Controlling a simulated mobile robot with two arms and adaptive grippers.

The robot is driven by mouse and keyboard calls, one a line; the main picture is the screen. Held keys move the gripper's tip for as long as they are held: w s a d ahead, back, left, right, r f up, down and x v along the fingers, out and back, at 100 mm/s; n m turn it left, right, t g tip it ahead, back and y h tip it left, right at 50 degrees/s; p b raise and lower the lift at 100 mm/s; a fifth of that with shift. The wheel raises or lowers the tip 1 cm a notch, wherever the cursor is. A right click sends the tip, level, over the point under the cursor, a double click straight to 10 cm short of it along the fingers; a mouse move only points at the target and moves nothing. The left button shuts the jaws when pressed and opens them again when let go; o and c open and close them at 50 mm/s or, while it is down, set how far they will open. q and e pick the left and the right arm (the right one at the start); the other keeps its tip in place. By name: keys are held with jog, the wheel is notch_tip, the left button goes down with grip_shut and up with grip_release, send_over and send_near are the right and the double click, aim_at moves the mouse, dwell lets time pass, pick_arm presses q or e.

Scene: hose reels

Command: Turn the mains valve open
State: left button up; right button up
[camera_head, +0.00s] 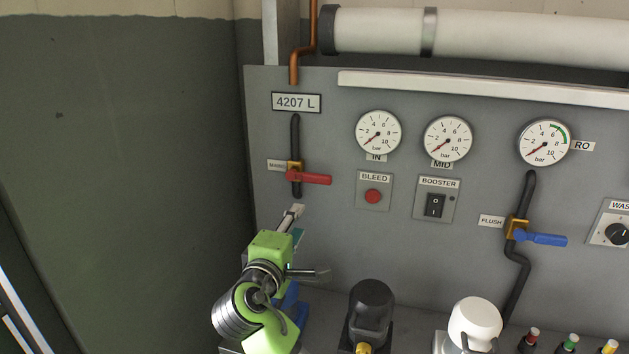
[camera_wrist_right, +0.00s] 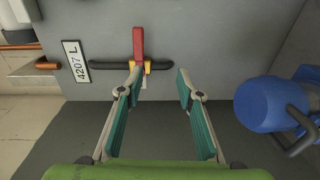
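The mains valve has a red lever (camera_head: 315,179) on a brass body (camera_head: 295,167), set in a short vertical black pipe at the panel's left. The lever points right, crosswise to the pipe. My right gripper (camera_head: 310,241) is below the valve, open and empty, apart from the lever. In the right wrist view, its teal-padded fingers (camera_wrist_right: 158,76) are spread, with the red lever (camera_wrist_right: 139,42) and yellow-brass body (camera_wrist_right: 136,67) ahead, nearer the left finger. My left gripper is not in view.
The grey panel (camera_head: 390,240) carries gauges, a red bleed button (camera_head: 373,196), a booster switch (camera_head: 436,206) and a blue flush lever (camera_head: 541,239). Black (camera_head: 372,300) and white (camera_head: 474,322) housings stand below. A blue housing (camera_wrist_right: 270,104) is right of my fingers in the wrist view.

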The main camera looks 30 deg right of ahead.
aim_at(316, 180)
jog(key=shift+h, duration=0.6)
jog(key=w+d+r+p, duration=0.1)
jog(key=w+d, duration=0.1)
jog(key=d, duration=0.1)
jog(key=w+d+r+p, duration=0.1)
jog(key=w+d, duration=0.2)
jog(key=w+d+r+p, duration=0.1)
jog(key=w+d, duration=0.1)
jog(key=d, duration=0.1)
jog(key=shift+w+d+r, duration=0.3)
jog(key=shift+w+r, duration=0.1)
jog(key=shift+p+x, duration=0.4)
jog(key=shift+x, duration=0.45)
jog(key=shift+f, duration=0.15)
jog(key=shift+a, duration=0.1)
grip_shut()
